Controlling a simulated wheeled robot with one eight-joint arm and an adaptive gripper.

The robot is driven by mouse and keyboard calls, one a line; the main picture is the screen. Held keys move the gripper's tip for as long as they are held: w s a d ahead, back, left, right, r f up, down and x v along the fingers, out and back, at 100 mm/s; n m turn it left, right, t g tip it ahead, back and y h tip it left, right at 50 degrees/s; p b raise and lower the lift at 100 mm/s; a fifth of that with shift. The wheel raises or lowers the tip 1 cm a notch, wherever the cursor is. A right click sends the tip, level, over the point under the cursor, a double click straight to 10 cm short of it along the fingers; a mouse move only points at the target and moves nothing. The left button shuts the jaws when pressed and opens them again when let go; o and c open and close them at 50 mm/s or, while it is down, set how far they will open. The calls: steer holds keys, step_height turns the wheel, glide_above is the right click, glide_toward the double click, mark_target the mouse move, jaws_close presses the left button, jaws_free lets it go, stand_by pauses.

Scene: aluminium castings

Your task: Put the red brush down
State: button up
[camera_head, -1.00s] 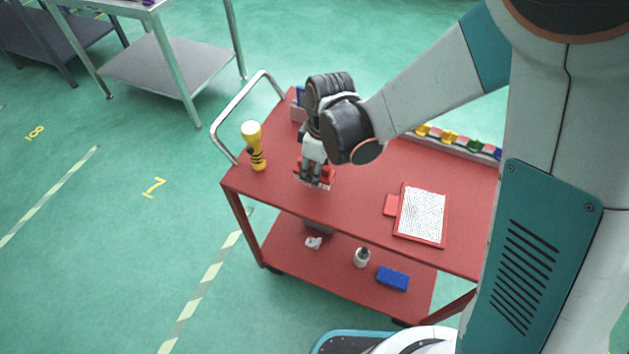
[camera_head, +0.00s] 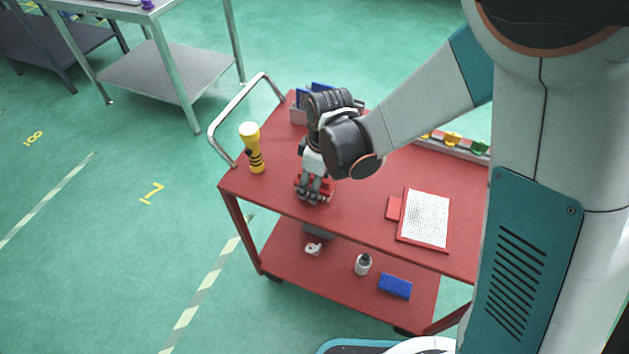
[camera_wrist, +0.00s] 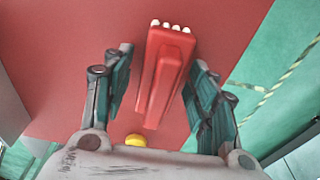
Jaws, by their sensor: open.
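The red brush (camera_wrist: 163,75) lies on the red top of the cart (camera_head: 270,190), near its front left part. In the wrist view it sits between the two fingers of my gripper (camera_wrist: 160,95), with white bristle tufts at its far end. A gap shows on each side of the brush, so the fingers are apart from it. In the head view my gripper (camera_head: 314,190) is low over the cart top, with red parts of the brush showing around the fingertips; the fingers hide the rest.
A yellow and black torch-like object (camera_head: 252,148) stands left of my gripper. A red-framed white panel (camera_head: 424,218) lies to the right. A holder with blue items (camera_head: 300,105) is behind. The lower shelf holds a bottle (camera_head: 363,264) and a blue block (camera_head: 395,286).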

steer(key=r+p, duration=0.1)
steer(key=r, duration=0.3)
steer(key=d+r+p, duration=0.1)
steer(key=r+p, duration=0.1)
steer(key=r, duration=0.2)
steer(key=r+p, duration=0.2)
steer(key=r, duration=0.2)
steer(key=shift+s+d+r, duration=0.1)
steer(key=shift+s+d, duration=0.1)
steer(key=shift+s, duration=0.05)
steer(key=w+d+r+m+t+y+p, duration=0.1)
steer(key=w+d+r+m+p, duration=0.1)
steer(key=w+d+r+m, duration=0.3)
steer(key=w+d+r+m+t+y+p, duration=0.1)
steer(key=w+d+r+m, duration=0.15)
steer(key=r, duration=0.45)
steer(key=s+d+r+m+t+h+b, duration=0.1)
steer(key=s+d+m+t, duration=0.1)
steer(key=s+d, duration=0.5)
steer(key=s+d+r+m+t+h+b, duration=0.1)
steer(key=s+d+m+t+h+b, duration=0.1)
steer(key=s+d+m, duration=0.2)
steer(key=s+d, duration=0.3)
steer(key=s, duration=0.5)
steer(key=shift+d+m+t, duration=0.3)
steer(key=shift+m+t, duration=0.05)
steer(key=shift+t, duration=0.05)
